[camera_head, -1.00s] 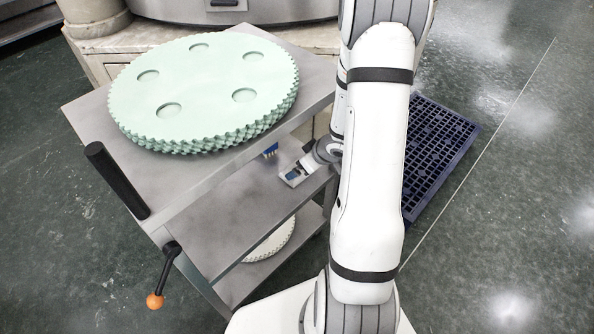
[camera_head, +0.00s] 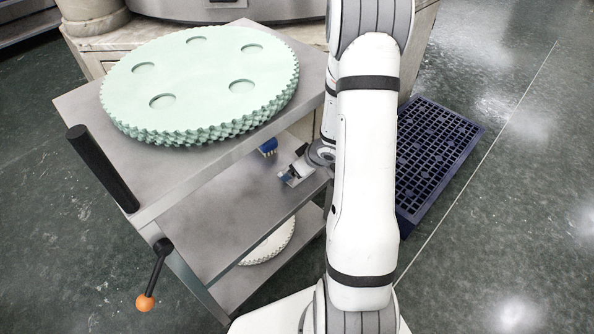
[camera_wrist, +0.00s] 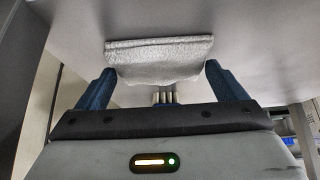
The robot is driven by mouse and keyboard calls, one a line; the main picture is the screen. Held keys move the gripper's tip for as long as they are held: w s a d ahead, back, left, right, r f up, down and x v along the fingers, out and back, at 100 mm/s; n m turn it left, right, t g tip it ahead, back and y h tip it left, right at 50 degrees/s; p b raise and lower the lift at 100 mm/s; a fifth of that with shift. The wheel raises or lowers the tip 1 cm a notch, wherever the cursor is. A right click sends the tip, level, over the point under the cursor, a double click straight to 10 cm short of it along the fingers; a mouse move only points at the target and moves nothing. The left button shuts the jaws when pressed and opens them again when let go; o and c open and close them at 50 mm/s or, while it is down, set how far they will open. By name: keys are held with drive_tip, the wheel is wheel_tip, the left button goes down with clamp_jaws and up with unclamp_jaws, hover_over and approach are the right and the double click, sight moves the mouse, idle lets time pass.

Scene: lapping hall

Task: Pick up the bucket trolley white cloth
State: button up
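A white-grey folded cloth (camera_wrist: 160,62) lies on a smooth grey surface in the wrist view. My gripper (camera_wrist: 159,68) is open, with its blue fingers to the left and right of the cloth's near part. The cloth nearly fills the gap; I cannot tell whether a finger touches it. In the head view my gripper (camera_head: 286,177) is at the right side of the trolley's middle shelf (camera_head: 215,215), below its top shelf. I cannot make out the cloth in the head view.
Mint-green toothed discs (camera_head: 200,80) are stacked on the top shelf. A blue item (camera_head: 268,147) is on the middle shelf beyond my gripper. A pale toothed disc (camera_head: 270,245) is on the lower shelf. A dark blue grid pallet (camera_head: 440,160) lies on the floor to the right.

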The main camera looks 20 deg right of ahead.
drive_tip(key=shift+c, duration=1.4)
drive_tip(key=shift+r, duration=0.1)
drive_tip(key=shift+r+p, duration=0.55)
drive_tip(key=s+d+p, duration=0.2)
drive_tip(key=s+d, duration=0.1)
drive_tip(key=s, duration=0.5)
drive_tip(key=s+d+p, duration=0.2)
drive_tip(key=s+d, duration=0.2)
drive_tip(key=s, duration=0.4)
drive_tip(key=shift+s+r+p, duration=0.15)
drive_tip(key=shift+s+p, duration=0.15)
drive_tip(key=shift+s, duration=0.05)
drive_tip(key=o, duration=0.5)
drive_tip(key=c, duration=0.3)
